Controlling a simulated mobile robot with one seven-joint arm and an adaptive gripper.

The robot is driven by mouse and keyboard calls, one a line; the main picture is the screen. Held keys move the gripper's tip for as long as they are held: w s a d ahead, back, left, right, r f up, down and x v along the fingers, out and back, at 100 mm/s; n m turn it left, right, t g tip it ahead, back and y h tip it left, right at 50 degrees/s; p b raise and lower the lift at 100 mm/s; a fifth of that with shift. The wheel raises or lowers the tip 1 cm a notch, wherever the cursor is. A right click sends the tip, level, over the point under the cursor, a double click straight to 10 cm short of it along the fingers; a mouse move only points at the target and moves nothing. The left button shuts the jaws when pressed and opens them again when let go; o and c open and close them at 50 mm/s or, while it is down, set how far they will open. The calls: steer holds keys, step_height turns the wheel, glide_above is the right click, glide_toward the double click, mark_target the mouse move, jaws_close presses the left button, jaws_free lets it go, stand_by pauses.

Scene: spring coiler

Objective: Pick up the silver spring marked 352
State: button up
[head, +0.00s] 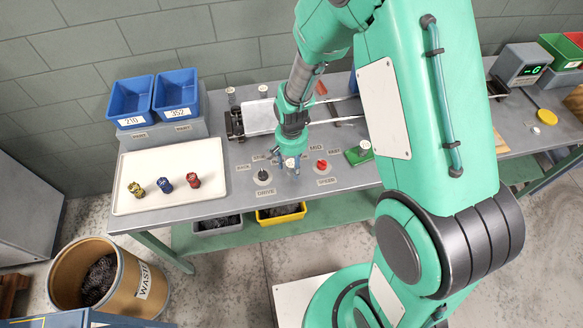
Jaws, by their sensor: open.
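My gripper (287,160) hangs over the grey bench, pointing down, with its fingers apart. A small pale cylinder (290,164) shows at the fingertips; I cannot tell whether it is a spring, nor whether the fingers touch it. Similar small silver-topped pieces stand at the back of the bench, one at the left (231,91) and one nearer the machine (262,90). Another (365,145) stands at the green block. No marking 352 is readable on any of them. The right blue bin (175,98) carries a label 352.
The left blue bin (131,104) is labelled 210. A white tray (207,153) holds a yellow, a blue and a red piece. A black knob (264,175) and a red knob (322,164) stand beside my gripper. A waste barrel (130,262) is on the floor.

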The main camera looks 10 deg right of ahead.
mark_target(291, 163)
jaws_close()
steer(key=shift+r, duration=0.15)
stand_by(0.4)
steer(key=shift+r, duration=0.6)
step_height(291, 163, up, 2)
steer(key=shift+r+p, duration=0.15)
steer(key=shift+p, duration=0.35)
steer(key=s+d+r+p, duration=0.1)
steer(key=s+d, duration=0.1)
steer(key=s, duration=1.3)
steer(key=shift+s+d+p, duration=0.2)
steer(key=shift+s+p, duration=0.2)
steer(key=shift+r, duration=0.1)
